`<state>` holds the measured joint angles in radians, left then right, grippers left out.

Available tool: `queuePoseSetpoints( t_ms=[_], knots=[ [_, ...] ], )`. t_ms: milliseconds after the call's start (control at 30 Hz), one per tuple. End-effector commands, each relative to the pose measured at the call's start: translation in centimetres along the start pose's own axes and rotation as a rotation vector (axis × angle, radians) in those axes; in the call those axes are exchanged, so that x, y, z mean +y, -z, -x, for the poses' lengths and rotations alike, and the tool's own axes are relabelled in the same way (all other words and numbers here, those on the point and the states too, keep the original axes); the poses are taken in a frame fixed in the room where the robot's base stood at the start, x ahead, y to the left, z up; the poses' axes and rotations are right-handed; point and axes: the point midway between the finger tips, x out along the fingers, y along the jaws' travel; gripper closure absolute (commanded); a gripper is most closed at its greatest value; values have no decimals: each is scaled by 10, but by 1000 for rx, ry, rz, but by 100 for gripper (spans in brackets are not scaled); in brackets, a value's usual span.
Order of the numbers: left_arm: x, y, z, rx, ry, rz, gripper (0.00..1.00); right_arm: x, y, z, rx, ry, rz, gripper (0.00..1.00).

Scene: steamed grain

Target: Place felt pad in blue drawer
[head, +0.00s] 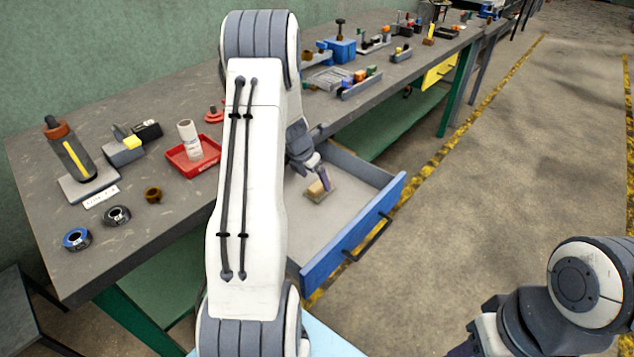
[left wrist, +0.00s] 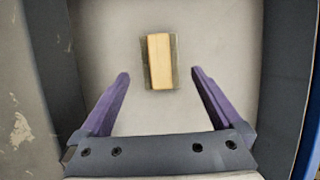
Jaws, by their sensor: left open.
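The felt pad, a tan block on a thin grey-olive base, lies flat on the floor of the open blue-fronted drawer. The tan block (left wrist: 158,60) and the edge of its base (left wrist: 174,62) show in the left wrist view, and the pad also shows in the head view (head: 318,189). My left gripper (left wrist: 158,78) is open and empty, with its purple fingers apart and the pad ahead, centred between them. In the head view my left gripper (head: 322,178) is inside the drawer, close to the pad. The blue drawer front (head: 350,236) has a dark handle. My right gripper's jaws are not visible.
The workbench (head: 130,235) holds a red tray (head: 180,165) with a white roll, tape rolls (head: 117,215) and a dark bottle-like tool (head: 70,150) at left. Clamps and a metal tray stand farther back. The drawer floor around the pad is clear.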

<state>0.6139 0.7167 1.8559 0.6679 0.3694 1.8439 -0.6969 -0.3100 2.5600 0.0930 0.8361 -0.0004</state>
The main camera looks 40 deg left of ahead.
Motion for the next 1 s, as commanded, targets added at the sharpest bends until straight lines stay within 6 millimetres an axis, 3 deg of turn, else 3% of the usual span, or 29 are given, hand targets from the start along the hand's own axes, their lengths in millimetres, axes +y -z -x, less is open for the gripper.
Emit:
queuePoseSetpoints(
  t_ms=[33, 100, 300, 667, 767, 833, 933, 1000],
  knots=[
    [1, -2, 16, -3, -4, -1, 0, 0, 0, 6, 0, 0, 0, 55],
    [0, -2, 31, -2, -2, 0, 0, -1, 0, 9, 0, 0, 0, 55],
    [0, -1, 64, -2, -2, 0, 0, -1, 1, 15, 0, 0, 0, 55],
    [-5, -2, 78, 1, 4, -23, 0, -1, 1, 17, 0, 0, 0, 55],
    [-36, -14, 84, 5, 30, -184, 0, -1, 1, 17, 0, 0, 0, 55],
    [-81, -25, 94, 8, 69, -419, 0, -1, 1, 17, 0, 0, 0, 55],
    [-169, -30, 118, 4, 148, -905, 0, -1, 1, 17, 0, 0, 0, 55],
    [-231, -20, 138, -8, 210, -1291, 0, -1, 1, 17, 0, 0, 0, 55]
  ],
)
